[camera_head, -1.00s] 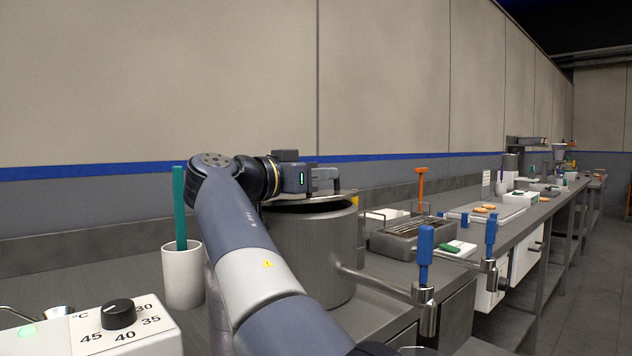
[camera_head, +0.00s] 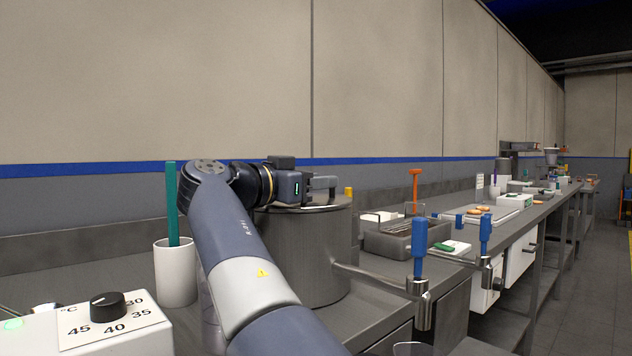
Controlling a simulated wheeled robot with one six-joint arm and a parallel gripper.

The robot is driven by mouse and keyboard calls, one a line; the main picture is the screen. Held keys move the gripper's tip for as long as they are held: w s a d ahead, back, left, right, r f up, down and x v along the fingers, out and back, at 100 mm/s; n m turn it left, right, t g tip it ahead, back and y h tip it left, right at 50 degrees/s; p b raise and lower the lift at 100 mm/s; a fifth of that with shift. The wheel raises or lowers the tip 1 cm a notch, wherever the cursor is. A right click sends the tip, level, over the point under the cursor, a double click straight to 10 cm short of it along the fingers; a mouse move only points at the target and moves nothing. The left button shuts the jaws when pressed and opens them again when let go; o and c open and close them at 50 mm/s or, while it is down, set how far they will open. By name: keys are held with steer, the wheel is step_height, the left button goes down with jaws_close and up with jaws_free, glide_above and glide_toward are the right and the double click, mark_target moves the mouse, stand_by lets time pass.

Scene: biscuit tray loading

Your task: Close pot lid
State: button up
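The pot (camera_head: 318,255) is a large grey metal cylinder on the counter, just right of my arm. Its lid (camera_head: 322,205) lies across the top, and no dark opening shows at the rim. The lid's left part is hidden behind my arm. My gripper (camera_head: 328,184) is just above the lid, pointing right. Its fingers are seen from the side, so neither the gap between them nor any contact with the lid can be made out.
A white cup (camera_head: 175,275) with a green stick stands left of my arm. A white temperature control box (camera_head: 125,338) is at front left. Right of the pot are a blue-handled valve (camera_head: 419,275), a metal basket tray (camera_head: 395,240) and an orange-handled tool (camera_head: 415,185).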

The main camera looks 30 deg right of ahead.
steer(key=s+a+p, duration=0.2)
steer(key=a, duration=0.8)
steer(key=shift+a, duration=0.25)
steer(key=d, duration=0.3)
steer(key=w+d+b, duration=0.1)
steer(key=d, duration=0.3)
steer(key=w+d+b, duration=0.1)
steer(key=d, duration=0.2)
steer(key=shift+d+f, duration=0.1)
steer(key=shift+d, duration=0.1)
steer(key=shift+w+d+r+p, duration=0.1)
steer(key=shift+d+r+p, duration=0.15)
steer(key=shift+r+p, duration=0.2)
steer(key=shift+w+a+r+n+p, duration=0.2)
steer(key=shift+r+n+p, duration=0.3)
steer(key=shift+r+p, duration=0.25)
steer(key=shift+f, duration=0.1)
